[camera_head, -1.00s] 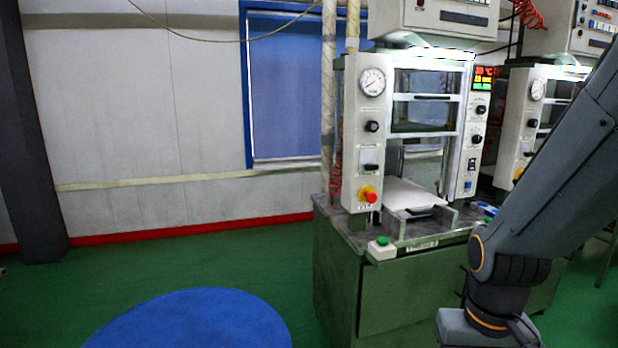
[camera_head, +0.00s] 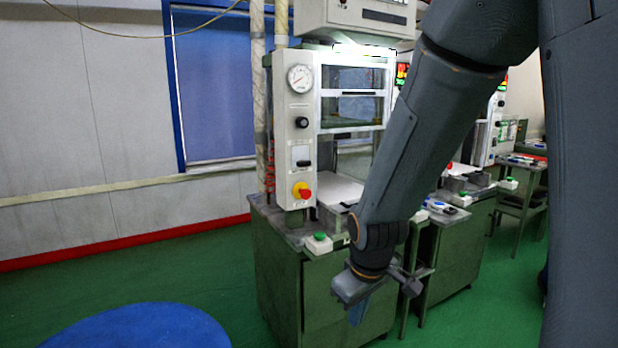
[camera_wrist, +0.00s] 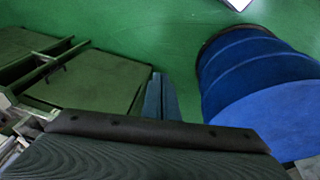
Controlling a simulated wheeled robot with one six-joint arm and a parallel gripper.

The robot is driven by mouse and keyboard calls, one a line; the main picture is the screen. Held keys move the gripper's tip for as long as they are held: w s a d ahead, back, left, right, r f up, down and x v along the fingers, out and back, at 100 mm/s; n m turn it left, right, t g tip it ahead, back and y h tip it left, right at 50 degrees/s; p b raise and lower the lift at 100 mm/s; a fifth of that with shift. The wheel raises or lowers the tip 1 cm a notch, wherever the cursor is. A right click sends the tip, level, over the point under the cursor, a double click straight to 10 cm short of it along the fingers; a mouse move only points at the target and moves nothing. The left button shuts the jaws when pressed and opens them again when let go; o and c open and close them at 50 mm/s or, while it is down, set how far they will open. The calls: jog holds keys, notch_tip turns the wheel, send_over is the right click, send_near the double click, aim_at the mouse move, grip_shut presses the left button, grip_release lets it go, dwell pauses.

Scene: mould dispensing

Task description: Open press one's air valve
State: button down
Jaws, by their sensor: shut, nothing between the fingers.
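The nearest press (camera_head: 275,130), a cream and green machine, stands left of centre in the head view. Its left panel carries a round gauge (camera_head: 300,78), a black knob (camera_head: 302,122), a small switch (camera_head: 303,157) and a yellow and red button (camera_head: 301,190). I cannot tell which fitting is the air valve. My arm hides most of the press's right column. My gripper (camera_head: 358,312) hangs low in front of the press's green cabinet (camera_head: 275,270), below the panel. Its blue fingers (camera_wrist: 160,97) are together and empty in the wrist view, pointing at the floor.
A blue drum (camera_wrist: 245,70) stands right of my fingers in the wrist view; its top (camera_head: 135,330) shows lower left in the head view. A green-buttoned box (camera_head: 319,242) sits on the cabinet edge. More machines stand behind my arm. Green floor (camera_head: 215,275) is clear between.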

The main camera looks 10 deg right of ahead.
jog(key=w+d+r+n+t+y+b, duration=0.1)
jog(key=w+n+t, duration=0.4)
jog(key=w+n, duration=0.6)
jog(key=w+r+n+t+y+b, duration=0.1)
jog(key=w+r+n+t+y, duration=0.2)
jog(key=w+n, duration=0.9)
jog(key=w+d+r+n+t+y+b, duration=0.1)
jog(key=w+r+n+t, duration=0.4)
jog(key=w, duration=1.1)
jog(key=n+t+y+b, duration=0.1)
jog(key=n+t, duration=0.2)
jog(key=n, duration=0.3)
jog(key=shift+w+d+r+n+t+y, duration=0.3)
jog(key=shift+w+d+r, duration=0.05)
jog(key=shift+w, duration=0.1)
jog(key=p, duration=0.2)
send_near(309, 174)
jog(key=w+a, duration=0.2)
jog(key=a, duration=0.2)
notch_tip(309, 174, up, 4)
jog(key=shift+w+a+r+p, duration=0.1)
jog(key=shift+w+r+p, duration=0.1)
jog(key=shift+p, duration=0.35)
